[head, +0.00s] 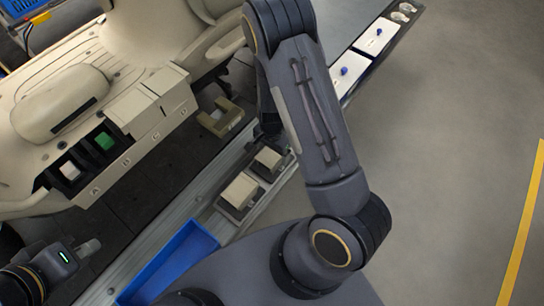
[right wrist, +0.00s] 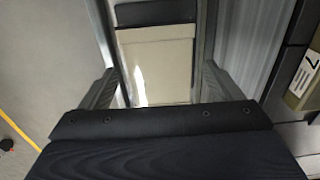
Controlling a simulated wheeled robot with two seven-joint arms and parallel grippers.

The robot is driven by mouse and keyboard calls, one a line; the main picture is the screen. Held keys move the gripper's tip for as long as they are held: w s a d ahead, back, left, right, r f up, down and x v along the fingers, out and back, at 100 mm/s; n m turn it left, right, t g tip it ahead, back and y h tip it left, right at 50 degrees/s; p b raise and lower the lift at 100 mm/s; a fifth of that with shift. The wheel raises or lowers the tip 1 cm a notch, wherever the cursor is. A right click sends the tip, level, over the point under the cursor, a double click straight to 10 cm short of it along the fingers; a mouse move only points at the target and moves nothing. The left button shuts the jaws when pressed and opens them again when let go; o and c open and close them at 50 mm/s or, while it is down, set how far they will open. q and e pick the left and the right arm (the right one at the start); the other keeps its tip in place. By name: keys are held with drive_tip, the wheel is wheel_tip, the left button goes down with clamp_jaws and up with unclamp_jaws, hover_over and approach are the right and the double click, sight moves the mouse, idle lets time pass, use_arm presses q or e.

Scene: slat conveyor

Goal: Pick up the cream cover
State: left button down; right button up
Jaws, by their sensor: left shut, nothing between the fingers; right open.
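Two cream covers sit side by side in grey holders beside the rail in the head view, the nearer one (head: 239,190) and the farther one (head: 268,157). In the right wrist view a cream cover (right wrist: 157,70) lies below, between the spread fingers of my right gripper (right wrist: 160,85). The gripper is open, and I cannot tell whether the fingers touch the cover. In the head view my right arm hides most of this gripper, near the farther cover. My left gripper (head: 92,246) is shut and empty at the lower left, away from the covers.
A large beige dashboard (head: 110,60) lies on the dark slat conveyor (head: 130,200), with a green block (head: 104,141) and a white block (head: 70,171) in its openings. A blue bin (head: 180,262) stands nearer me. A tray of white panels (head: 348,69) lies beyond my right arm.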

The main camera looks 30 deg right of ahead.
wheel_tip(320, 180, down, 2)
drive_tip(key=shift+f, duration=0.25)
drive_tip(key=shift+r, duration=0.1)
drive_tip(key=c, duration=1.1)
